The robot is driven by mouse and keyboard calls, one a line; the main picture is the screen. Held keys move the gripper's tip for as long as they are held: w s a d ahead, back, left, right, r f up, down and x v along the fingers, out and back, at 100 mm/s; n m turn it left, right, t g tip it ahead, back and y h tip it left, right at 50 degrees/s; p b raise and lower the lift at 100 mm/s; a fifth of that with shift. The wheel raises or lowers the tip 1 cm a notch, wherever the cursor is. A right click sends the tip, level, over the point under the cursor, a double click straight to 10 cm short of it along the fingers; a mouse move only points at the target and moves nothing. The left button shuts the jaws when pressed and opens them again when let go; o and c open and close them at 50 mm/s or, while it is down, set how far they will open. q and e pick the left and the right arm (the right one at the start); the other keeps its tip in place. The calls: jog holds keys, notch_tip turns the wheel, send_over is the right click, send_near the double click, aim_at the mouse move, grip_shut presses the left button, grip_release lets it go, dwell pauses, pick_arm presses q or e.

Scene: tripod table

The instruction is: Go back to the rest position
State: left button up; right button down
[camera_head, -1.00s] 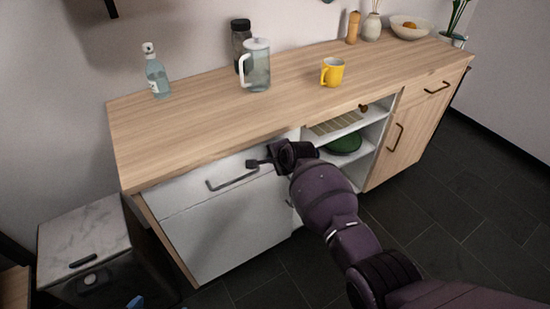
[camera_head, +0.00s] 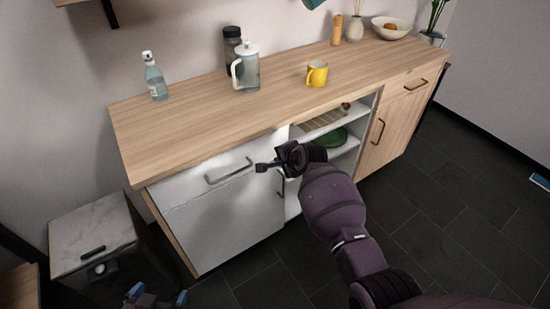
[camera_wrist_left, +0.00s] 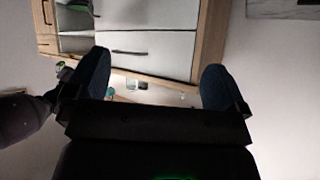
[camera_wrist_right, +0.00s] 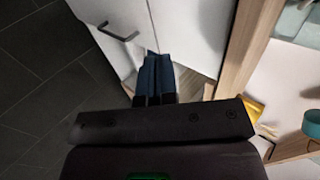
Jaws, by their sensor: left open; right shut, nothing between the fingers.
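My right gripper (camera_head: 262,167) is shut and empty, in front of the white cabinet front, just right of the top drawer's handle (camera_head: 229,171). The right wrist view shows its blue fingers (camera_wrist_right: 155,75) together, with the white fronts beyond. My left gripper (camera_head: 157,298) is at the lower left of the head view, partly cut off, with its blue fingertips apart. In the left wrist view its fingers (camera_wrist_left: 157,85) are wide open with nothing between them; the cabinet shows behind.
The wooden counter (camera_head: 200,126) carries a bottle (camera_head: 156,80), a glass jug (camera_head: 246,70), a dark jar, a yellow mug (camera_head: 317,74) and a bowl (camera_head: 391,28). A marble-topped dark unit (camera_head: 90,225) stands at left. Open shelves (camera_head: 345,150) lie right of the drawer.

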jog(key=shift+p+v, duration=0.35)
jog(key=shift+v, duration=0.95)
jog(key=shift+f, duration=0.1)
notch_tip(320, 180, up, 8)
jog(key=w+d+n+t, duration=0.2)
jog(key=w+n+t, duration=0.15)
jog(key=n, duration=0.25)
jog(key=s+d+n+t+h, duration=0.2)
jog(key=s+d+n+t, duration=0.2)
jog(key=s+d, duration=0.45)
jog(key=s+d+f+g+h, duration=0.1)
jog(key=s+d+f, duration=0.4)
jog(key=s, duration=0.5)
jog(key=s+d+f+n+g+h, duration=0.1)
jog(key=s+d+f, duration=0.4)
jog(key=s, duration=0.6)
jog(key=s+d+f+g+h, duration=0.1)
jog(key=s+d+f, duration=0.4)
jog(key=s, duration=0.6)
jog(key=shift+s+d+n+g+h, duration=0.2)
jog(key=shift+d+n+g+h, duration=0.25)
jog(key=shift+d, duration=0.5)
